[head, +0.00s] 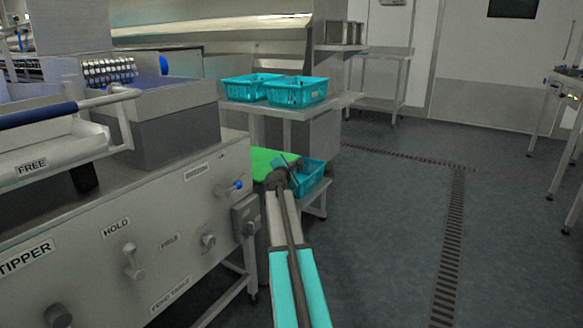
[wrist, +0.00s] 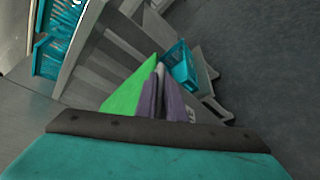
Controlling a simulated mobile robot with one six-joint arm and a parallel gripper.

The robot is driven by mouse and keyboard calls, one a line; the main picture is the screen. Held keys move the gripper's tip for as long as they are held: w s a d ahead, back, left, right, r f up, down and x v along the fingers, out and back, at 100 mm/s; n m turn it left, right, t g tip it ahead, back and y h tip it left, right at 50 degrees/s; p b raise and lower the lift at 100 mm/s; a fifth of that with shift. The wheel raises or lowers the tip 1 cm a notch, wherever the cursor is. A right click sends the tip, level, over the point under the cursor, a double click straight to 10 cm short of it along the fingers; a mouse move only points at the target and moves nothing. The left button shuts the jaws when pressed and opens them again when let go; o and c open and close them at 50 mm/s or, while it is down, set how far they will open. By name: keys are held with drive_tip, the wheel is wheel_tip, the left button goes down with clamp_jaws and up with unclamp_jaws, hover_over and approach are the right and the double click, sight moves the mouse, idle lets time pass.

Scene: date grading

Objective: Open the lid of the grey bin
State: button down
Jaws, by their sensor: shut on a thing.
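My gripper (head: 280,175) reaches forward and down, past the right end of the grey machine. It is shut at the edge of a flat bright green panel (head: 262,160). The green panel also shows in the wrist view (wrist: 132,91), as a slanted wedge left of the dark purple-grey shapes at the fingertips. I cannot tell for sure that this panel is the lid. The body of the grey bin is not clearly visible; the machine, my arm and the panel cover that area. The exact contact at the fingertips is too small to make out.
A teal crate (head: 312,176) stands on a low shelf just right of my gripper. Two more teal crates (head: 298,92) sit on a steel table behind. The machine with labelled knobs (head: 190,225) is close on the left. The floor (head: 390,225) on the right is clear.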

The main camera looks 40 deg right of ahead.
drive_tip(key=w+a+r+n+g+p, duration=0.1)
drive_tip(key=w+r+p, duration=0.3)
drive_tip(key=r+p, duration=0.6)
drive_tip(key=w+a+r+n+g+p, duration=0.1)
drive_tip(key=w+r+n+p, duration=0.3)
drive_tip(key=r+p, duration=0.7)
drive_tip(key=shift+w+a+r+g+p, duration=0.15)
drive_tip(key=shift+w+r+g+p, duration=0.4)
drive_tip(key=shift+p, duration=3.15)
drive_tip(key=shift+s+f, duration=0.2)
drive_tip(key=shift+f, duration=0.05)
drive_tip(key=c, duration=1.8)
unclamp_jaws()
drive_tip(key=shift+c, duration=0.2)
